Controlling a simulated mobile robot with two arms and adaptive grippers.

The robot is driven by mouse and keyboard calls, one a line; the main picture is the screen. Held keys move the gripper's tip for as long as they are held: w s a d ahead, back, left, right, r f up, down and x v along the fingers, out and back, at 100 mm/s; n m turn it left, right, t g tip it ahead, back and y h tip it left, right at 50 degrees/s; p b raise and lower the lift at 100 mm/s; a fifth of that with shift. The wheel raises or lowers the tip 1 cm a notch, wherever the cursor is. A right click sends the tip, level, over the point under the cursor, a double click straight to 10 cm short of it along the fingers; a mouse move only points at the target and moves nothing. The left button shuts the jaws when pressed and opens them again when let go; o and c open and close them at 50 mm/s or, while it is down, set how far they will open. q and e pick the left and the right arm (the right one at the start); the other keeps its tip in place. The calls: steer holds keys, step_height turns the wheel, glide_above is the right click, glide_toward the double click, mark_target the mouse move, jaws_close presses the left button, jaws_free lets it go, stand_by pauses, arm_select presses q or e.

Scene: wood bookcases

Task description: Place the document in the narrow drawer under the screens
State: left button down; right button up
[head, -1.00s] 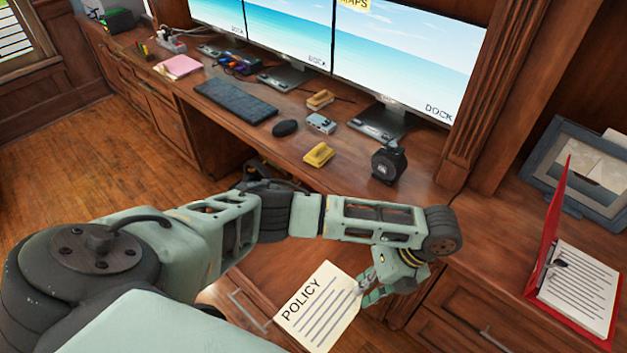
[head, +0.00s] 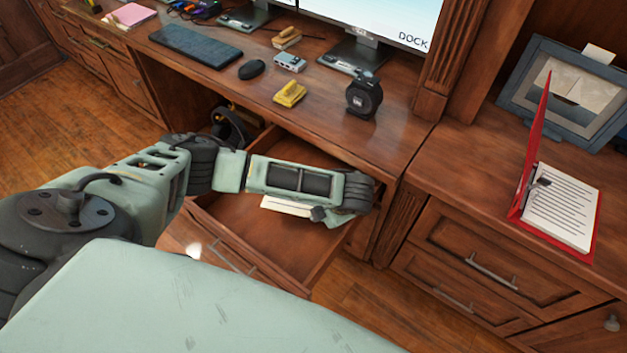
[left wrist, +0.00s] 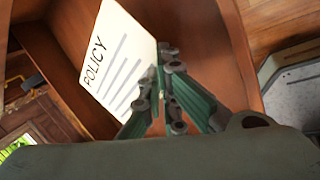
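The document (left wrist: 120,62), a cream sheet headed POLICY, shows in the left wrist view. In the head view only a pale strip of the document (head: 287,206) shows below my left forearm. My left gripper (left wrist: 162,72) has its fingers closed together at the sheet's edge and holds it. In the head view my arm mostly hides this gripper. The wooden drawer (head: 322,250) under the screens is pulled open, and the document is over or inside it. I cannot tell whether the sheet touches the drawer's bottom. My right gripper is not in view.
On the desk are a keyboard (head: 196,46), a mouse (head: 251,69), a yellow hole punch (head: 290,94) and a black tape dispenser (head: 364,97). A red binder (head: 531,150) and a grey-blue tray (head: 563,110) stand on the right cabinet.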

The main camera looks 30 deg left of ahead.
mark_target(322, 226)
arm_select(q)
step_height(322, 226, down, 6)
steer(key=shift+f, duration=0.1)
steer(key=c, duration=2.5)
jaws_free()
steer(key=shift+b, duration=0.3)
steer(key=shift+o, duration=1.2)
steer(key=p+v, duration=0.1)
steer(key=v, duration=1.1)
steer(key=shift+d, duration=0.1)
